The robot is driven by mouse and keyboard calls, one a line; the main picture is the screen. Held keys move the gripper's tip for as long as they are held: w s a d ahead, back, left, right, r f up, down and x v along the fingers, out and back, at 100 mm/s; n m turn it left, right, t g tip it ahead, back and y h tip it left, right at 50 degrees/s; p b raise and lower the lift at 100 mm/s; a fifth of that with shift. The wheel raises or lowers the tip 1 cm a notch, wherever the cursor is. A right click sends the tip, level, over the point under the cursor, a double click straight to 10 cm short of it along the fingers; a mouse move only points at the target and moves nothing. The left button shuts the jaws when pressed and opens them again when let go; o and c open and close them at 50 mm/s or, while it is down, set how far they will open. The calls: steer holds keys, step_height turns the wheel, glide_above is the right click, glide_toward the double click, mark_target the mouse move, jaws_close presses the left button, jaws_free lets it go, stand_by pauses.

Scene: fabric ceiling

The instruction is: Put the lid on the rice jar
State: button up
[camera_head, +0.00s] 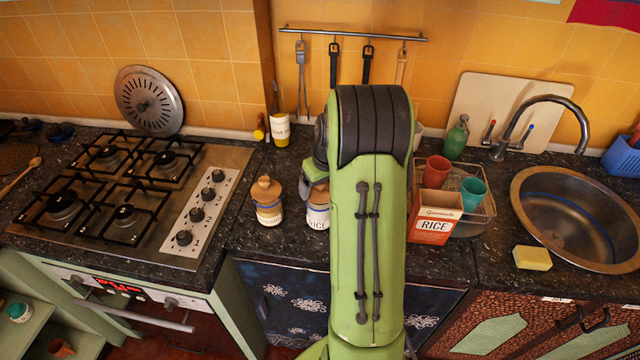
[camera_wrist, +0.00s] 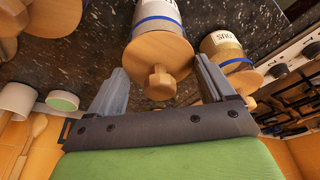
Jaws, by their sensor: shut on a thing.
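The rice jar (camera_head: 317,216), with a white label reading RICE, stands on the dark counter just left of my arm. The wooden lid (camera_wrist: 150,55), a round disc with a knob, sits between the two fingers of my gripper (camera_wrist: 160,76) in the wrist view. My gripper is shut on the lid. The rice jar (camera_wrist: 157,12) shows right behind the lid, with its blue band. The lid is at the jar's mouth, but I cannot tell whether it is fully seated. In the head view my arm hides most of the gripper and part of the jar.
Another lidded jar (camera_head: 268,203) stands close to the left, beside the gas stove (camera_head: 190,235). A red and white rice box (camera_head: 434,225) and a dish rack (camera_head: 478,222) with cups are right of my arm. A sink (camera_head: 560,240) and yellow sponge (camera_head: 532,258) lie farther right.

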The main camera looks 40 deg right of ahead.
steer(key=shift+f, duration=0.3)
steer(key=o, duration=0.9)
steer(key=shift+c, duration=0.2)
steer(key=shift+r+p, duration=2.5)
steer(key=shift+r, duration=1.15)
steer(key=shift+f, duration=0.1)
